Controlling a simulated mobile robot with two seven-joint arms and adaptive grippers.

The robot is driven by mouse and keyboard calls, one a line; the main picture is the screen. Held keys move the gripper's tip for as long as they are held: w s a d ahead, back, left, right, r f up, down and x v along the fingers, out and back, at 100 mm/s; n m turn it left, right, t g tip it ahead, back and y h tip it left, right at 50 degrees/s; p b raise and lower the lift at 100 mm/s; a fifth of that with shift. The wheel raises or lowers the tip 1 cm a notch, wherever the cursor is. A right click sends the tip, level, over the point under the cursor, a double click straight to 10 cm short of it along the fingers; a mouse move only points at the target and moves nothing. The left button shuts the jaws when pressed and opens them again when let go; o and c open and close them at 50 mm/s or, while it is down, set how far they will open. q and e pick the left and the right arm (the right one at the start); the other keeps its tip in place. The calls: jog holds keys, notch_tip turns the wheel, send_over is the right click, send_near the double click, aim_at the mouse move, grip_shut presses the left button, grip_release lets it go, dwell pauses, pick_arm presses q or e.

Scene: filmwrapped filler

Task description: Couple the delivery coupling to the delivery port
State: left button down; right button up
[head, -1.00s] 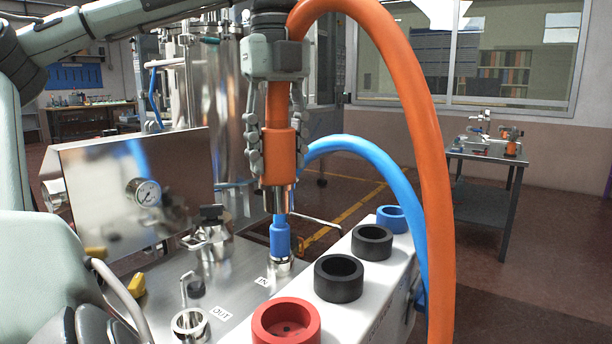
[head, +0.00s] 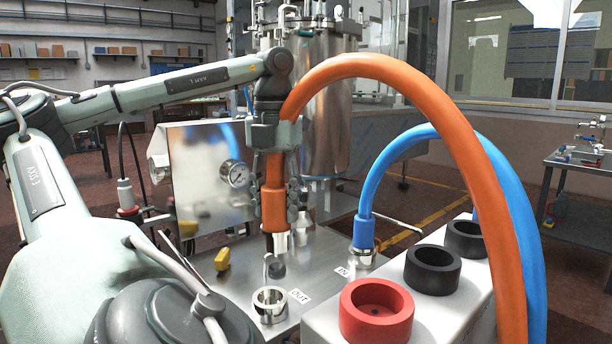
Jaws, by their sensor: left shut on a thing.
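My left gripper (head: 274,190) hangs fingers down and is shut on the orange delivery coupling (head: 273,207), with its fingers on either side. The coupling is upright, its bare metal end (head: 279,242) pointing down. In the picture this end is just above a small dark-knobbed lever and above the open metal ring of the delivery port (head: 270,305), marked OUT. The coupling and port are apart; the depth between them is hard to tell. An orange hose (head: 440,105) arches from the gripper to the right. My right gripper is not in view.
A blue hose's coupling (head: 364,232) sits on the IN port at the right. A white block (head: 445,305) holds a red ring (head: 376,310) and black rings (head: 432,269). A steel panel with a gauge (head: 237,174) stands behind on the left.

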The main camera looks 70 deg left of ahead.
aim_at(267, 224)
pick_arm(q)
jog(key=shift+m, duration=0.9)
jog(key=f, duration=0.1)
jog(key=s+f, duration=0.1)
jog(key=f, duration=0.2)
jog(key=shift+s+a, duration=0.35)
jog(key=shift+a, duration=0.05)
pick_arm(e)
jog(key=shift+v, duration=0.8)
pick_arm(q)
jog(key=shift+b, duration=0.35)
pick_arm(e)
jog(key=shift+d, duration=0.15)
